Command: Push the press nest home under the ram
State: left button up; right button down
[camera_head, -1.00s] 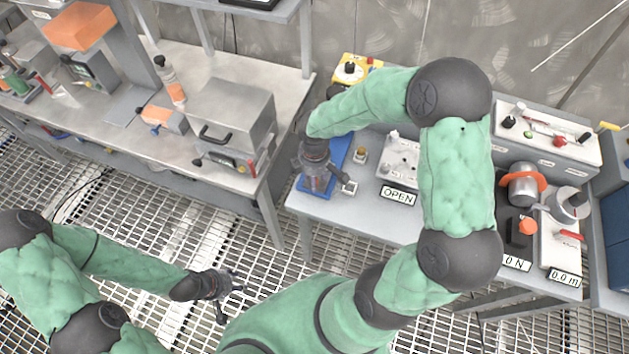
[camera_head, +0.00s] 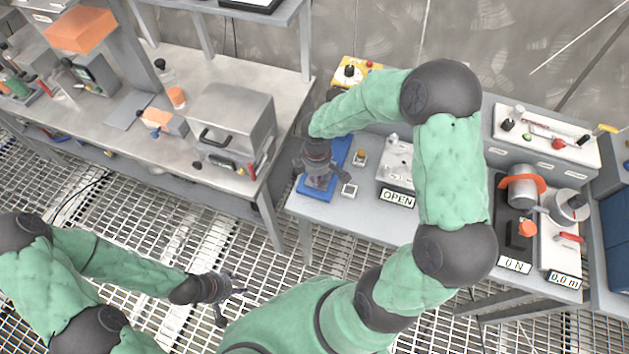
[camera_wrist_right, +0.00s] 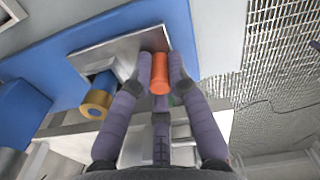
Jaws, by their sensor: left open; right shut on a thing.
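In the right wrist view my right gripper (camera_wrist_right: 160,72) is shut on an orange-red knob (camera_wrist_right: 160,80) at the edge of a flat grey metal plate, which looks like the press nest (camera_wrist_right: 100,56). The plate lies on a blue base (camera_wrist_right: 70,38). A brass-ringed cylinder (camera_wrist_right: 97,106) is beside the plate, left of the fingers. I cannot clearly make out the ram. In the head view my right gripper (camera_head: 317,182) is over the blue press base (camera_head: 340,152) and hides most of it. My left gripper (camera_head: 232,300) is open and empty above the floor grating.
A grey box with a handle (camera_head: 230,118) stands on the left bench.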

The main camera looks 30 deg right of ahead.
jog(key=w+d+p, duration=0.1)
jog(key=w+d, duration=0.2)
jog(key=shift+w+d, duration=0.25)
jog(key=shift+d, duration=0.15)
jog(key=c, duration=1.2)
grip_release()
jog(key=shift+r, duration=0.1)
notch_tip(320, 180, up, 12)
jog(key=shift+f, duration=0.1)
